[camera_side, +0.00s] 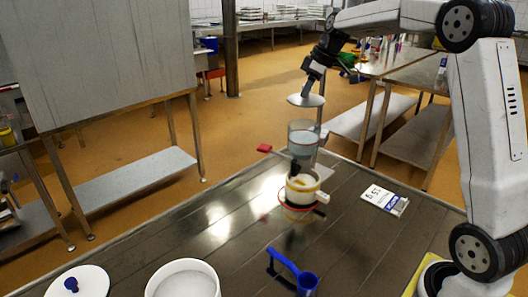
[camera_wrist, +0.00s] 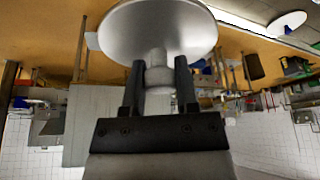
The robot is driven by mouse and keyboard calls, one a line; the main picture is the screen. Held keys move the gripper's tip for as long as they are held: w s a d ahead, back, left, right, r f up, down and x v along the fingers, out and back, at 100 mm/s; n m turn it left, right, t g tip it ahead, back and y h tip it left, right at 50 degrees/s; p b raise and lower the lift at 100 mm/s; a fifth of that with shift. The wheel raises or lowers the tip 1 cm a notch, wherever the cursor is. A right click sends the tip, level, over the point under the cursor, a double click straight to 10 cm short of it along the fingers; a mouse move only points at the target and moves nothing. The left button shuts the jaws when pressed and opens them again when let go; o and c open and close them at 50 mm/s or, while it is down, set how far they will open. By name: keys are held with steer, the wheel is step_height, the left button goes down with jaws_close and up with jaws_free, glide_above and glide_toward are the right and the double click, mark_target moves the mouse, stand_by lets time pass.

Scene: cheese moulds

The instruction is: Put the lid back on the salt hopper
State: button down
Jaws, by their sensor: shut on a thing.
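My gripper (camera_side: 308,84) is shut on the knob of a round grey lid (camera_side: 305,100). In the wrist view the gripper (camera_wrist: 158,78) has one dark finger on each side of the pale knob, and the lid's disc (camera_wrist: 160,32) fills the top. The salt hopper (camera_side: 303,138) is a clear, greyish cylinder, narrowing to a dark lower part. It stands over a white and yellowish mould (camera_side: 301,186) on the metal table. The lid is held above the hopper's top, apart from it, and looks slightly tilted. The hopper is not clearly seen in the wrist view.
A white lid with a blue knob (camera_side: 80,282) and a white tub (camera_side: 183,282) are at the front left. A blue handled thing (camera_side: 296,274) lies at the front. A printed card (camera_side: 384,200) lies right of the hopper, and a small red thing (camera_side: 264,148) left of it.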

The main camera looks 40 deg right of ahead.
steer(key=shift+f, duration=0.15)
step_height(320, 180, down, 6)
stand_by(0.8)
steer(key=shift+f, duration=0.15)
stand_by(2.3)
jaws_free()
stand_by(0.3)
steer(key=shift+r, duration=3.5)
